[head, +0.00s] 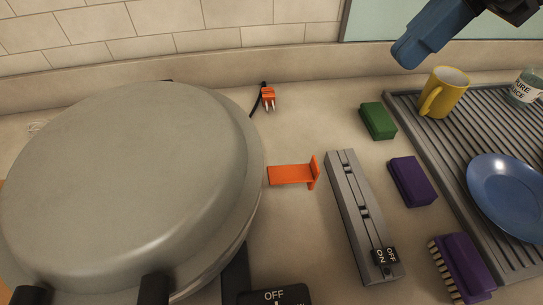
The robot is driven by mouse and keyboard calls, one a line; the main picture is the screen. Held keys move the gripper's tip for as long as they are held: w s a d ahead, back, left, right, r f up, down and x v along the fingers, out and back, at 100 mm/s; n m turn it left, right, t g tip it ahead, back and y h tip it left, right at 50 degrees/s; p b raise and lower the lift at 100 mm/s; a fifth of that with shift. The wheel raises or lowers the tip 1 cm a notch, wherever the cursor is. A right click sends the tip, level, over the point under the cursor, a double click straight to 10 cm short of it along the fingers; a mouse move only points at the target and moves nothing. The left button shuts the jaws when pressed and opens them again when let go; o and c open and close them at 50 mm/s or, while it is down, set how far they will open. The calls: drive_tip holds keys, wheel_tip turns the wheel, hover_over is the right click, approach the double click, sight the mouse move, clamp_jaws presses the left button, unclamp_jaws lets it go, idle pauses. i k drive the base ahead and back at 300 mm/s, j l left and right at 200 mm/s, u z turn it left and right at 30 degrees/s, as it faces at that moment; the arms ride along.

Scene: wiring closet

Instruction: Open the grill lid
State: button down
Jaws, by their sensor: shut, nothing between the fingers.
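The grill is a large round grey appliance at the left of the head view, on the counter. Its domed grill lid (125,185) is down over the base. An orange handle (293,175) with an upright end plate sticks out from the lid's right side. My gripper (404,54) shows as blue fingers at the top right, pointing down and left. It is shut and empty, above the counter and well apart from the handle. The grill's lower front edge is cut off by the frame.
An orange plug (268,98) lies behind the handle. A grey power strip (357,215) lies to its right, with green (378,121) and purple (411,181) blocks beyond. A ribbed drainer (455,150) holds a yellow mug (444,92), a jar (525,88) and a blue plate (508,190).

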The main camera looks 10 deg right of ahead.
sight(131, 195)
drive_tip(key=k, duration=1)
